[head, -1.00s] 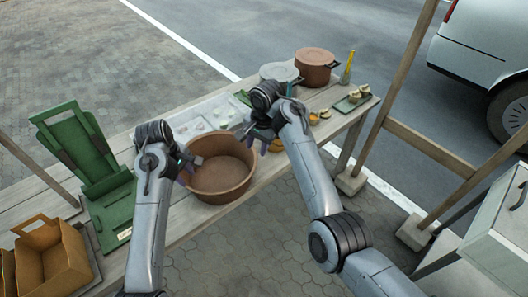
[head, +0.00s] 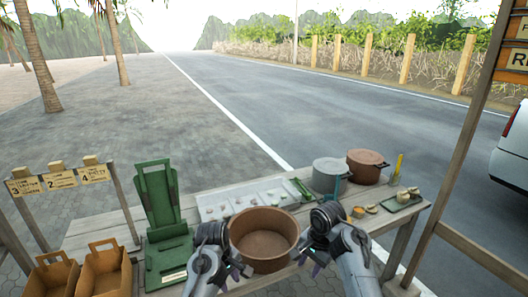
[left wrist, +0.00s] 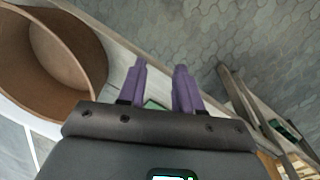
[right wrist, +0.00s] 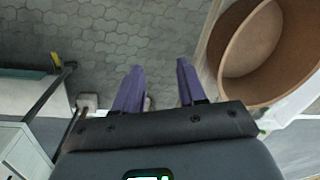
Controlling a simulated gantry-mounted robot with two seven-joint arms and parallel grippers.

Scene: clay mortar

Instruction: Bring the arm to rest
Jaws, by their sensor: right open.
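My left gripper (head: 242,272) is at the front left of the large brown clay bowl (head: 264,264). Its two purple fingers (left wrist: 160,85) stand apart with nothing between them in the left wrist view, and the bowl (left wrist: 75,35) is to their left. My right gripper (head: 312,264) is at the bowl's right side, its fingers partly hidden by its wrist in the head view. In the right wrist view its purple fingers (right wrist: 158,82) are apart and empty, with the bowl (right wrist: 283,22) to their right. Both grippers are clear of the bowl in the wrist views.
A green stand (head: 160,205) and brown paper bags (head: 103,270) are at the table's left. A white tray (head: 215,193) lies behind the bowl. A grey pot (head: 330,176), a brown pot (head: 366,168) and a small green tray (head: 403,203) stand right. Paving shows in front of the table.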

